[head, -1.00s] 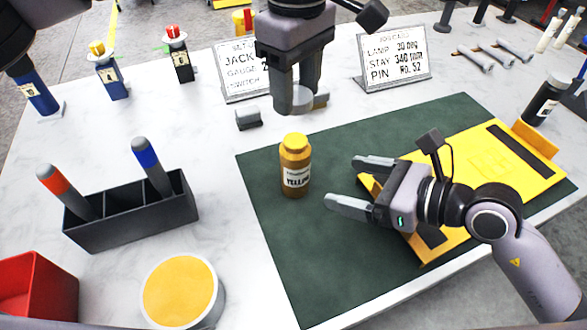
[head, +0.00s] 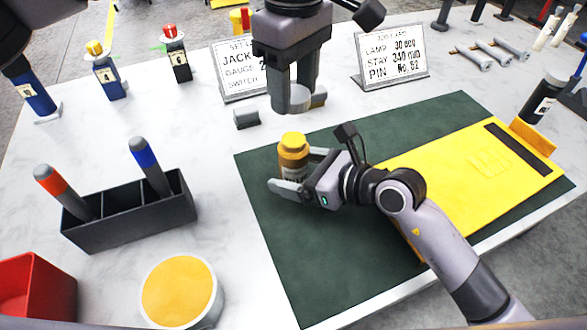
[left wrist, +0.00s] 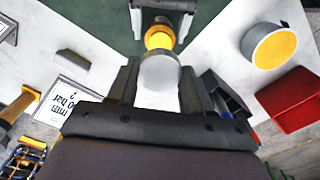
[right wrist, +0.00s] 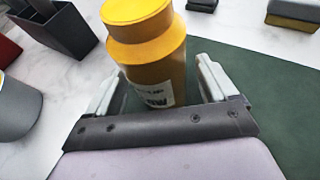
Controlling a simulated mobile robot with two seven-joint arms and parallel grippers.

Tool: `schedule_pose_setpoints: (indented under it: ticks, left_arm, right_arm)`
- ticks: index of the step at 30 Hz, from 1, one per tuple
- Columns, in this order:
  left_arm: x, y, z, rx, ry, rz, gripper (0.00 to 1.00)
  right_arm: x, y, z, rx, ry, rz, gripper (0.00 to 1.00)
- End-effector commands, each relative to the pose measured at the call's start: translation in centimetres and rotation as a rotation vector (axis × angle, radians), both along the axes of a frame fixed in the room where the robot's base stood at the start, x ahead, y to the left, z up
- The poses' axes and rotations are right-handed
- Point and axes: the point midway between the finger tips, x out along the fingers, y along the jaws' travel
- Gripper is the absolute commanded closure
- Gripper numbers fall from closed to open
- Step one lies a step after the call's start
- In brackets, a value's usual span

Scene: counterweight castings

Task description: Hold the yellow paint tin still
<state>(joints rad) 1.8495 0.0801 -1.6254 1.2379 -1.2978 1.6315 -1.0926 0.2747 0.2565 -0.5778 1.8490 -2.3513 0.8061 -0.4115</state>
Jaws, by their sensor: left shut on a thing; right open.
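The yellow paint tin (head: 293,150) is a bottle-shaped tin with a yellow lid and a white label. It stands upright on the green mat (head: 300,270). My right gripper (head: 296,172) is open around it, one finger on each side. In the right wrist view the tin (right wrist: 150,55) rises between the two fingers (right wrist: 158,90), with a gap visible on the right. My left gripper (head: 293,105) is above and behind the tin, shut on a pale grey round piece (left wrist: 160,75). The tin's lid (left wrist: 159,38) shows just beyond that piece in the left wrist view.
A yellow panel (head: 470,170) lies on the mat at the right. A black holder (head: 130,220) with two markers, a pot with a yellow top (head: 180,290) and a red bin (head: 35,290) stand at the left. Two sign cards (head: 392,55) stand at the back.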

Motion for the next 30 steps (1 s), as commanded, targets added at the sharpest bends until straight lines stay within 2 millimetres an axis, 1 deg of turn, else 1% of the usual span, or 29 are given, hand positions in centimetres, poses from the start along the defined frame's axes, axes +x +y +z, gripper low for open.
schedule_pose_setpoints:
  ticks: [3,11,14,15,17,18,19,23,26,30]
  left_arm:
    - [0.0,0.0,0.0,0.000,0.000,0.000,0.78]
    - [0.0,0.0,0.0,0.000,0.000,0.000,0.78]
    - [0.0,0.0,0.0,0.000,0.000,0.000,0.78]
    - [0.0,0.0,0.0,0.000,0.000,0.000,0.78]
    - [0.0,0.0,0.0,0.000,0.000,0.000,0.78]
    - [0.0,0.0,0.0,0.000,0.000,0.000,0.78]
    - [0.0,0.0,0.0,0.000,0.000,0.000,0.78]
    - [0.0,0.0,-0.5,0.001,0.002,0.000,0.78]
    - [0.0,0.0,-1.6,0.002,0.002,-0.001,0.78]
    - [-0.1,0.0,-3.8,0.003,0.003,-0.001,0.78]
  right_arm:
    - [0.2,0.3,-0.1,-0.001,-0.002,0.001,0.14]
    - [0.2,0.3,-0.1,-0.001,-0.001,0.000,0.14]
    - [0.2,0.3,-0.1,-0.001,-0.001,0.000,0.44]
    - [0.2,0.3,-0.1,-0.001,-0.001,0.000,0.57]
    - [0.2,0.3,-0.1,-0.001,-0.001,0.000,0.76]
    - [0.2,0.3,-0.1,-0.001,-0.001,0.000,0.89]
    - [0.2,0.3,-0.1,-0.001,-0.001,0.000,0.94]
    - [0.2,0.3,-0.2,0.000,0.000,0.000,0.94]
    - [0.2,0.3,-0.2,0.000,0.000,0.000,0.94]
    - [0.2,0.3,-0.1,0.000,0.000,0.000,0.94]
